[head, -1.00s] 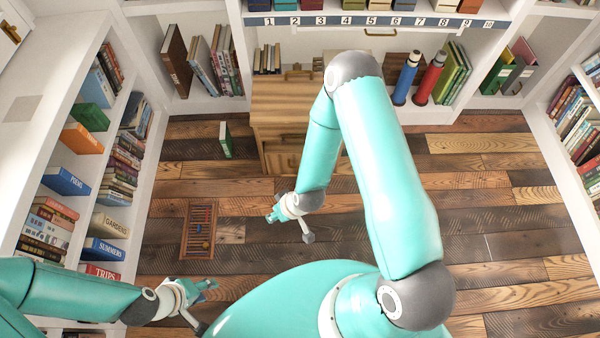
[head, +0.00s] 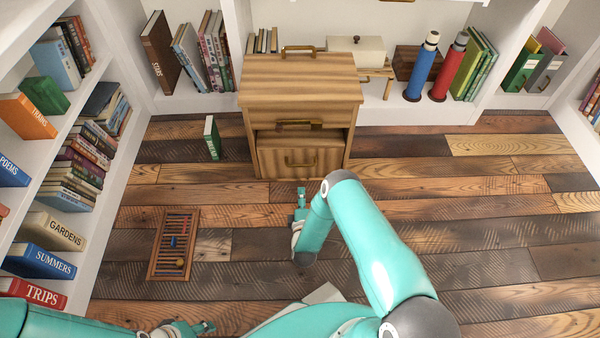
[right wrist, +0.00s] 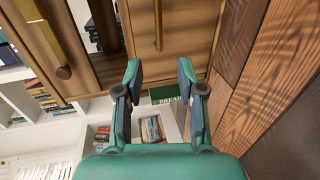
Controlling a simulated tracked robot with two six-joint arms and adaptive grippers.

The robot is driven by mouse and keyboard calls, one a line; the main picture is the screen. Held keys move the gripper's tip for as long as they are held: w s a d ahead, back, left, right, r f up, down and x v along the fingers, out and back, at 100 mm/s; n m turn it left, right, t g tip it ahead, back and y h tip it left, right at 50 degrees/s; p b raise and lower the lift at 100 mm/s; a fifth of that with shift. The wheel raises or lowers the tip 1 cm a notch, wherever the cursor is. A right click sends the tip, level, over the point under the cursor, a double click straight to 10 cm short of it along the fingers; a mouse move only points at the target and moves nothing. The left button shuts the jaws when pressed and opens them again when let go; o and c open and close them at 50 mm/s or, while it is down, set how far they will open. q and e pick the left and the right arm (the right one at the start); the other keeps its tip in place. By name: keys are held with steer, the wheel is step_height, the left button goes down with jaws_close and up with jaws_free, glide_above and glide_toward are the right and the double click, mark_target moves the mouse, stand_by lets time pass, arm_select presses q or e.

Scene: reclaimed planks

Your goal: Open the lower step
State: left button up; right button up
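A striped wooden step cabinet (head: 300,85) stands against the back shelves. Its lower step (head: 272,162) has a brass handle (head: 300,160) on its front, below a dark gap. Another brass handle (head: 300,125) sits above that gap. My right gripper (head: 301,195) is in front of the lower step, apart from it. In the right wrist view its fingers (right wrist: 159,68) are open and empty, and the lower handle (right wrist: 158,25) lies ahead between them. My left gripper (head: 205,328) is low at the bottom edge, partly cut off; its finger opening is unclear.
A green book (head: 212,138) stands on the floor left of the cabinet. An abacus-like frame (head: 174,245) lies on the floor at left. Blue (head: 421,68) and red (head: 449,68) cylinders stand at back right. The floor at right is clear.

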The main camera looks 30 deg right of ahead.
mark_target(300, 165)
steer(key=shift+b+x, duration=4)
steer(key=shift+x, duration=4.35)
steer(key=shift+r, duration=0.1)
jaws_close()
steer(key=shift+s, duration=0.1)
